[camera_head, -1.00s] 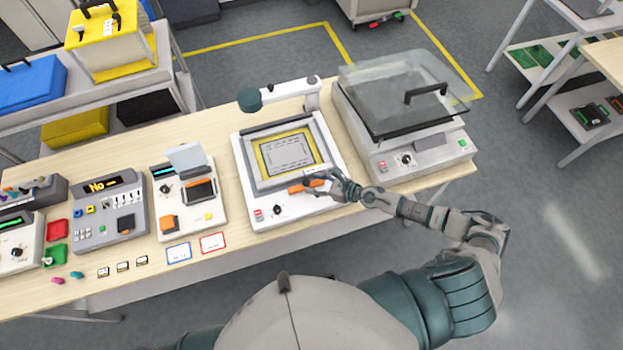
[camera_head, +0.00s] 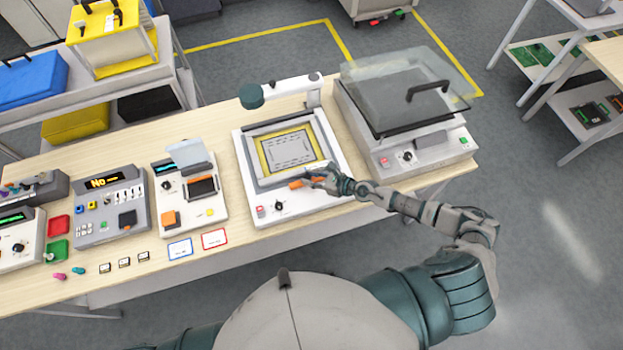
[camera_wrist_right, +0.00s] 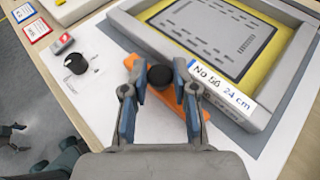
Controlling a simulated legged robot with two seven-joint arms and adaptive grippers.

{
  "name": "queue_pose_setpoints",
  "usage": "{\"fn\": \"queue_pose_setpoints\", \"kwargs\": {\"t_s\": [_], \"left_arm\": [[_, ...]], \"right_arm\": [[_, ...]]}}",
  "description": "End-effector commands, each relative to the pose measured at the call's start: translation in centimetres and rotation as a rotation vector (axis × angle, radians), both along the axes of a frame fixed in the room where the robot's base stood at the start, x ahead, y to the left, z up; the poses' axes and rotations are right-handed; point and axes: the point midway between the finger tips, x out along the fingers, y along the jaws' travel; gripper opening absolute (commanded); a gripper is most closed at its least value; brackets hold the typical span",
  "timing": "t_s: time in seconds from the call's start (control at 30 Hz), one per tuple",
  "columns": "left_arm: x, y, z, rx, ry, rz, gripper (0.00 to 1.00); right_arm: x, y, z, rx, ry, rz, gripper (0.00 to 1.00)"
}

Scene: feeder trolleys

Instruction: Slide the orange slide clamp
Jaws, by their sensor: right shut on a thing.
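The orange slide clamp (camera_head: 296,184) lies along the front edge of the white frame fixture (camera_head: 250,208). My right gripper (camera_head: 314,177) reaches it from the right in the head view and covers its right part. In the right wrist view the fingers (camera_wrist_right: 156,78) are shut around a round black knob (camera_wrist_right: 159,77) on the clamp. The orange bar (camera_wrist_right: 168,133) shows below and between the fingers there. The fixture carries a framed plate with a yellow border (camera_head: 290,150). I do not make out my left gripper in either view.
A machine with a clear lid (camera_head: 395,90) stands close right of the fixture, near my right arm. A black dial (camera_wrist_right: 77,64) and a red button (camera_wrist_right: 63,42) sit left of the clamp. Several small devices stand further left on the bench. Framed cards (camera_head: 214,239) lie in front.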

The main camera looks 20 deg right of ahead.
Motion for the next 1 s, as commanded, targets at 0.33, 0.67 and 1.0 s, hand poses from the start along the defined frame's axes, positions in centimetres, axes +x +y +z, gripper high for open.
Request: {"fn": "queue_pose_setpoints", "kwargs": {"t_s": [0.33,0.67,1.0], "left_arm": [[0.0,0.0,-1.0,-0.001,0.000,0.000,0.93],[0.0,0.0,-0.9,-0.001,0.000,0.000,0.93],[-0.2,0.2,-0.9,0.001,0.001,0.000,0.93]], "right_arm": [[3.5,-0.2,-0.1,-0.005,-0.001,-0.006,0.00],[3.4,-0.2,-0.1,-0.003,-0.001,-0.004,0.51],[2.6,-0.9,0.3,-0.003,-0.001,-0.004,0.51]]}}
